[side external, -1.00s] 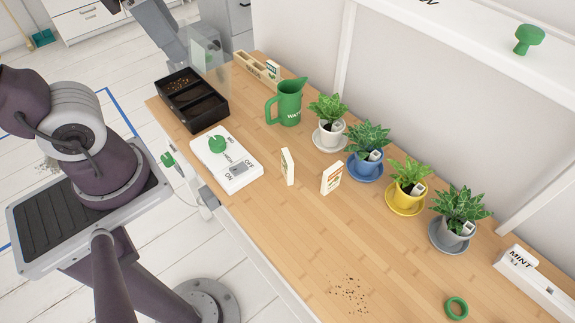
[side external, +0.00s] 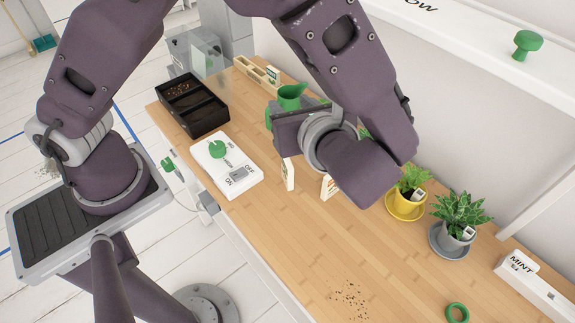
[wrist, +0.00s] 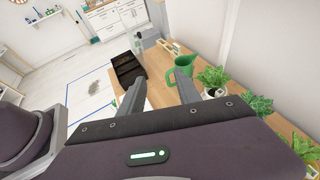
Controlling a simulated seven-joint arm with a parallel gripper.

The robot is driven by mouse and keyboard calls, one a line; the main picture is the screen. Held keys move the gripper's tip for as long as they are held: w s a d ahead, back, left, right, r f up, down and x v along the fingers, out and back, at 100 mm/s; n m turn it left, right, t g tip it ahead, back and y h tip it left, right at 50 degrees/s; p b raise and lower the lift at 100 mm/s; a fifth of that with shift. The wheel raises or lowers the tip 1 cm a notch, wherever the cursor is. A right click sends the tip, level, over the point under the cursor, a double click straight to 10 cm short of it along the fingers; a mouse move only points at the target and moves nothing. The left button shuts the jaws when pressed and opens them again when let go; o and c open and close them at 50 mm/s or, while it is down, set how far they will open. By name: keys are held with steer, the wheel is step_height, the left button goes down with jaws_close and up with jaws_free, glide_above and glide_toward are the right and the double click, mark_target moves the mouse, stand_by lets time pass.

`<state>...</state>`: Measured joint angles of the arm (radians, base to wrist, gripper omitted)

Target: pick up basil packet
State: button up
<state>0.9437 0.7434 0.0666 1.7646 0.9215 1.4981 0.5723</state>
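Two small white packets stand on the desk in the side view. The left packet (side external: 287,173) is upright beside the white switch board. The right packet (side external: 327,187) is partly hidden by my arm. I cannot read their labels, so I cannot tell which is basil. Another packet (side external: 273,74) sits in the wooden holder at the back. In the wrist view, my gripper (wrist: 160,82) has its fingers apart with nothing visible held between them. In the side view, it hangs above the desk near the green jug, and its fingertips are hidden there.
A green jug (side external: 291,96) stands behind my gripper. The black seed tray (side external: 205,118) and white switch board (side external: 240,180) are left. Potted plants (side external: 459,213) line the back right; a mint box (side external: 530,280) and green ring (side external: 456,312) lie right.

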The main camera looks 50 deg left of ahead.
mark_target(289, 178)
step_height(289, 178, down, 22)
steer(key=shift+a+r, duration=0.15)
steer(key=shift+r, duration=0.05)
steer(key=x, duration=0.6)
steer(key=shift+w+a+r, duration=0.15)
steer(key=shift+w, duration=0.2)
steer(key=shift+w+a, duration=0.1)
steer(key=shift+a, duration=0.1)
jaws_close()
